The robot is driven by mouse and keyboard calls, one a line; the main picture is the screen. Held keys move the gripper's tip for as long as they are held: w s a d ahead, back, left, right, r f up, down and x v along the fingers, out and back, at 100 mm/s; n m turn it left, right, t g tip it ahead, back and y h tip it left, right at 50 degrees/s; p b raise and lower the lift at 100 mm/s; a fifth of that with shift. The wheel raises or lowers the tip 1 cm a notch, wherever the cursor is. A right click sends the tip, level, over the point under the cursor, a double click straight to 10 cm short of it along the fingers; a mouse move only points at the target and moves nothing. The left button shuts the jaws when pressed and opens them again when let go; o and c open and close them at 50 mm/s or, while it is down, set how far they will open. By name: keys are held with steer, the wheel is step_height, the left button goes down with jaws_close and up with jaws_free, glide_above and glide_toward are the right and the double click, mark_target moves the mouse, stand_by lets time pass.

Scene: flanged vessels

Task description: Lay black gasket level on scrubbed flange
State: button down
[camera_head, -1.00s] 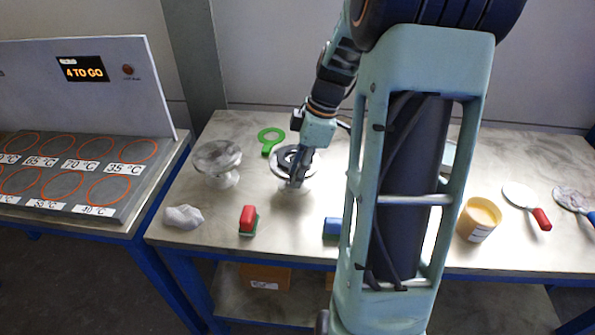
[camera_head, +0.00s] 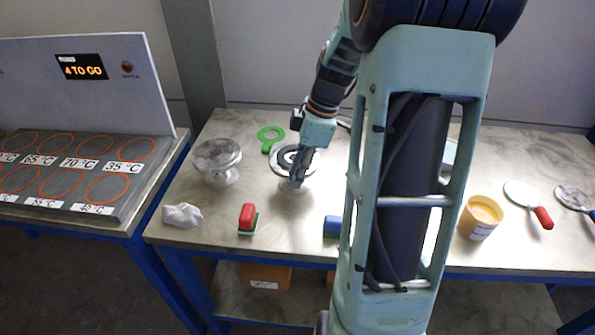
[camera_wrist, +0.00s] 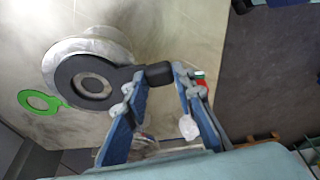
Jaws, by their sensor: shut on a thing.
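The black gasket (camera_wrist: 70,88) is a flat ring with a tab. My gripper (camera_wrist: 160,74) is shut on that tab. The ring lies over the pale round flange (camera_wrist: 57,52) of a vessel in the wrist view, with the flange's rim showing around part of it. In the head view the gasket (camera_head: 282,157) also shows over the flange, partly hidden by my gripper (camera_head: 298,178). It looks about level and roughly centred. I cannot tell whether it touches the flange.
A second flanged vessel (camera_head: 217,154) stands to the left. A green ring with a tab (camera_head: 270,136) lies behind.

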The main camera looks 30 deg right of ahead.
steer(key=c, duration=1.5)
jaws_free()
steer(key=shift+c, duration=0.2)
